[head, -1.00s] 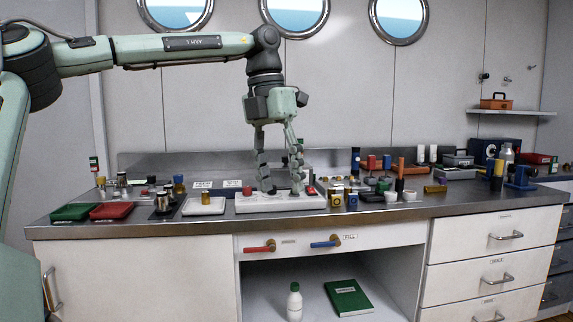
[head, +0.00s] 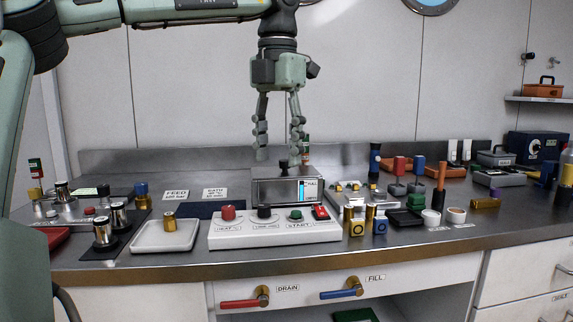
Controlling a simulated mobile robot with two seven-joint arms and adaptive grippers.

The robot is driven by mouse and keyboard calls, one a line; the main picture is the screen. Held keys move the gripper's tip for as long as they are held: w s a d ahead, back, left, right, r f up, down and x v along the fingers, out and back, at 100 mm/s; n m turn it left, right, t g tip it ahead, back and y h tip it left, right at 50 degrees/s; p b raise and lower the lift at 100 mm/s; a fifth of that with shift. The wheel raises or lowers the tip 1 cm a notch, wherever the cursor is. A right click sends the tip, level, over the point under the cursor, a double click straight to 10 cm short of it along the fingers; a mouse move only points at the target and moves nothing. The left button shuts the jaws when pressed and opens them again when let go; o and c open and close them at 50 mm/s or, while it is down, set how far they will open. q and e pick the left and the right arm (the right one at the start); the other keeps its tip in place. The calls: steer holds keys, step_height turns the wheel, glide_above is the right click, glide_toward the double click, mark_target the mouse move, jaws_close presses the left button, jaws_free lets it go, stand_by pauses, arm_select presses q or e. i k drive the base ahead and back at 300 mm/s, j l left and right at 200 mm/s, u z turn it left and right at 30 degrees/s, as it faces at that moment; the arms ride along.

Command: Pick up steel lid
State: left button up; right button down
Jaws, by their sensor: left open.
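The steel lid (head: 270,171) appears to be the flat top of a steel box (head: 262,192) with a level window, behind the white control panel. A small dark knob (head: 283,164) stands up from the lid. My left gripper (head: 280,155) points straight down just above the lid, with its fingers apart on either side of the knob. It is open and empty; whether a fingertip touches the lid I cannot tell. My right gripper is not in view.
The white panel (head: 275,231) with knobs stands in front of the box. Gold and blue fittings (head: 357,222) stand right of it, and a white tray (head: 150,240) with a brass piece stands left. Red (head: 240,303) and blue (head: 340,294) valve handles stick out below the counter edge.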

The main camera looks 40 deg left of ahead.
mark_target(282, 171)
steer(key=i+j, duration=0.65)
steer(key=j, duration=0.15)
